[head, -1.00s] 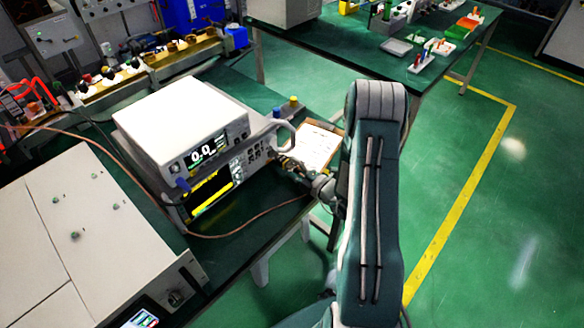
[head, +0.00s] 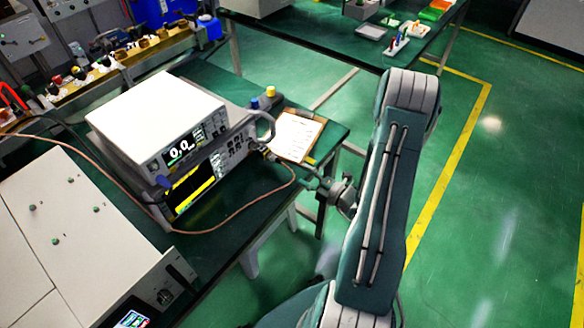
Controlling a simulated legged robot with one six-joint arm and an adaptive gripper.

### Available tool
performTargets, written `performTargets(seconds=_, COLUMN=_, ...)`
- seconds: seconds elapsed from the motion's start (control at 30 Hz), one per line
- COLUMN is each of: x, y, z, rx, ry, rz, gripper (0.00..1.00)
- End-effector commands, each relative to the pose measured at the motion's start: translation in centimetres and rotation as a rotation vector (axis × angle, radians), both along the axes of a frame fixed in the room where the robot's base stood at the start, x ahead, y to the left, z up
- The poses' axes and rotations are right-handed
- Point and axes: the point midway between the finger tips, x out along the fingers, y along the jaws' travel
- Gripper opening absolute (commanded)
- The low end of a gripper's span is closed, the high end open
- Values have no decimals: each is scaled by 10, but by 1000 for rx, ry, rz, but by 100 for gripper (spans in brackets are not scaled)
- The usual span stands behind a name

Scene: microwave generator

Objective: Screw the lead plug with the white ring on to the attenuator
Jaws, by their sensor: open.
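A copper-coloured lead (head: 235,228) runs over the bench and curves up to the right end of the lower instrument's front (head: 200,188). Its end lies near small connector parts (head: 262,148) there. The plug, its white ring and the attenuator are too small to tell apart, so I cannot tell whether they are joined. My gripper (head: 306,172) is open, just right of that end of the instrument, over the bench's edge. Its fingers are small and partly blurred, and they seem apart from the connector parts.
A white-topped instrument (head: 155,115) reading 0.0 stands on the lower one. A clipboard with paper (head: 297,136) lies behind my gripper. A large pale cabinet (head: 75,225) fills the near left. The green floor at the right is clear.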

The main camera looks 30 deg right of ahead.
Motion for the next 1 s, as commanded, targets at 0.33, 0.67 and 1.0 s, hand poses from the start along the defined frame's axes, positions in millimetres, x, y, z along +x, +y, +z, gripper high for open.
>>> performTargets(seconds=0.33, x=-9, y=-3, z=0, rx=0, ry=0, rz=1, gripper=71)
performTargets(seconds=0.67, x=-6, y=-1, z=0, rx=-216, ry=-79, rz=2, gripper=71)
performTargets(seconds=1.0, x=-1, y=2, z=2, rx=-779, ry=-283, rz=1, gripper=71)
